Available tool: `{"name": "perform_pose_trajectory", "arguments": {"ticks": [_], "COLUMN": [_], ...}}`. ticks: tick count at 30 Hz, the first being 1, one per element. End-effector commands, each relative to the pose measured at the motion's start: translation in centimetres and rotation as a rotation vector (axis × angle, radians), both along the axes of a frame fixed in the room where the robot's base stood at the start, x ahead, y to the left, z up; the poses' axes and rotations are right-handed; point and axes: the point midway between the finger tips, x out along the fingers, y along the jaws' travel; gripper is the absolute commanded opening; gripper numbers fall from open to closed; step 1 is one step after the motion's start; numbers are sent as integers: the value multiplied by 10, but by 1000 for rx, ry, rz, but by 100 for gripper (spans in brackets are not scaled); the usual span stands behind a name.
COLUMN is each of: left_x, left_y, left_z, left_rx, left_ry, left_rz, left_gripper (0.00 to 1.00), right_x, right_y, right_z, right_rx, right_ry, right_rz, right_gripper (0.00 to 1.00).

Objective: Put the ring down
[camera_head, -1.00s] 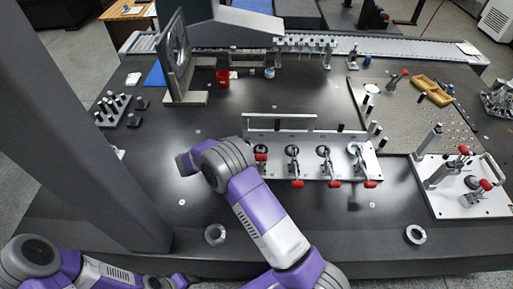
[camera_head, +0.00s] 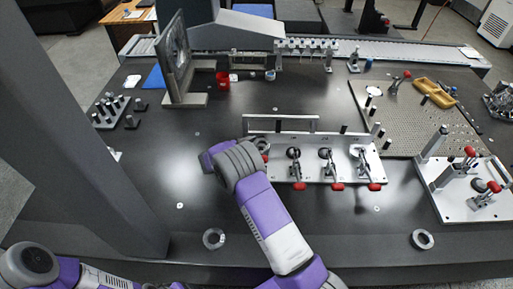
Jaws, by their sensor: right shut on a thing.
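My right gripper (camera_head: 207,160) is at the end of the purple arm that rises from the bottom middle, left of the white clamp fixture. The wrist hides most of it and its fingertips cannot be made out. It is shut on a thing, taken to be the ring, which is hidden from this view. One grey ring (camera_head: 213,239) lies flat near the table's front edge, below the right wrist. Another grey ring (camera_head: 422,239) lies flat near the front edge at the right. My left arm shows only at the bottom left; its gripper is out of view.
The white fixture (camera_head: 310,172) with red-handled clamps stands right of my wrist. A second clamp plate (camera_head: 440,205) and a perforated plate (camera_head: 415,125) lie farther right. A grey upright frame (camera_head: 175,60) and red cup (camera_head: 222,79) stand behind.

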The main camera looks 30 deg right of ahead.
Motion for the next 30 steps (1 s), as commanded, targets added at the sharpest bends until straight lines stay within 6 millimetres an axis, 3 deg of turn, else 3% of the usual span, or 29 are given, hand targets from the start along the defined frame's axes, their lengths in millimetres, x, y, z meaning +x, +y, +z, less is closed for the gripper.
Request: {"name": "perform_pose_trajectory", "arguments": {"ticks": [19, 20, 21, 30], "left_x": [0, 0, 0, 0], "left_y": [0, 0, 0, 0], "left_z": [-3, -3, -3, -3], "left_rx": [0, 0, 0, 0], "left_ry": [0, 0, 0, 0], "left_rz": [0, 0, 0, 0], "left_gripper": [70, 70, 70, 70], "right_x": [0, -1, -1, -1], "right_y": [0, 0, 0, 0], "right_z": [-10, -12, -12, -14], "right_rx": [-3, -1, 0, 1], "right_ry": [-1, 1, 1, 7], "right_rz": [-1, -1, -1, 0], "right_gripper": [25, 76, 82, 84]}}
